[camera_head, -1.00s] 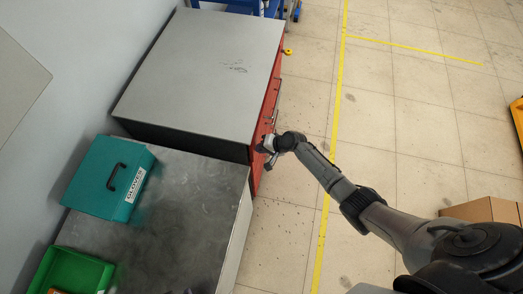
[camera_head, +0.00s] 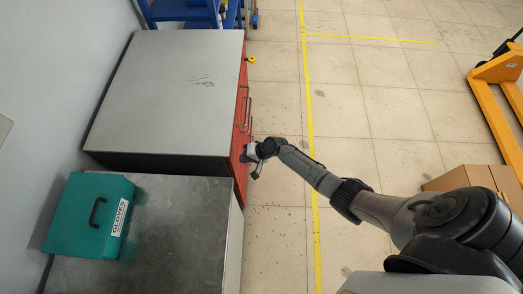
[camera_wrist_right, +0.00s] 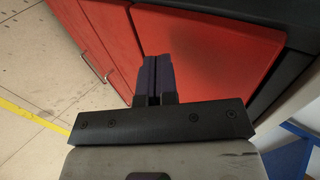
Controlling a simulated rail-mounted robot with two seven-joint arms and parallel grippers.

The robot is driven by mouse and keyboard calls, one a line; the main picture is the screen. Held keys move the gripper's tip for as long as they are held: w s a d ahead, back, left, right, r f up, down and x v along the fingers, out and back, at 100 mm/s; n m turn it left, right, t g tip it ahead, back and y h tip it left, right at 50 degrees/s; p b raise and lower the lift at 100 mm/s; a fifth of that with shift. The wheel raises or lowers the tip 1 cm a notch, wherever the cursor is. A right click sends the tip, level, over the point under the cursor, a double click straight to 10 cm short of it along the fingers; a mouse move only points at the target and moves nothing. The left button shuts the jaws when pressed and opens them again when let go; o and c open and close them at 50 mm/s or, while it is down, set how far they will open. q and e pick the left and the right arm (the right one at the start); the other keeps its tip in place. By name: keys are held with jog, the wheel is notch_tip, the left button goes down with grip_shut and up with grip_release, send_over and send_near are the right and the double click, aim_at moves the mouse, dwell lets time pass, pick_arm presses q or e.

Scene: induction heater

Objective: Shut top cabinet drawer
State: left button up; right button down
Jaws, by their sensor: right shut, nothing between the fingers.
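The cabinet (camera_head: 165,90) has a grey top and a red front with bar handles, seen steeply from above in the head view. Its red drawer fronts (camera_head: 241,125) show as a narrow strip along the right side. My right gripper (camera_head: 252,162) is beside this front, near its lower end. In the right wrist view its dark fingers (camera_wrist_right: 158,75) are together and empty, against or just before a red panel (camera_wrist_right: 215,50). I cannot tell whether they touch it, nor how far the top drawer stands out. My left gripper is not in view.
A metal-topped bench (camera_head: 175,225) with a teal gloves case (camera_head: 75,225) adjoins the cabinet. A blue rack (camera_head: 185,10) stands behind. Cardboard boxes (camera_head: 455,180) and a yellow pallet truck (camera_head: 490,100) are at right. Tiled floor (camera_head: 280,215) beside the cabinet is clear.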

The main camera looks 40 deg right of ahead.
jog(key=p+v, duration=0.1)
jog(key=v, duration=1)
jog(key=shift+s+d+f, duration=0.25)
jog(key=shift+s+d, duration=0.1)
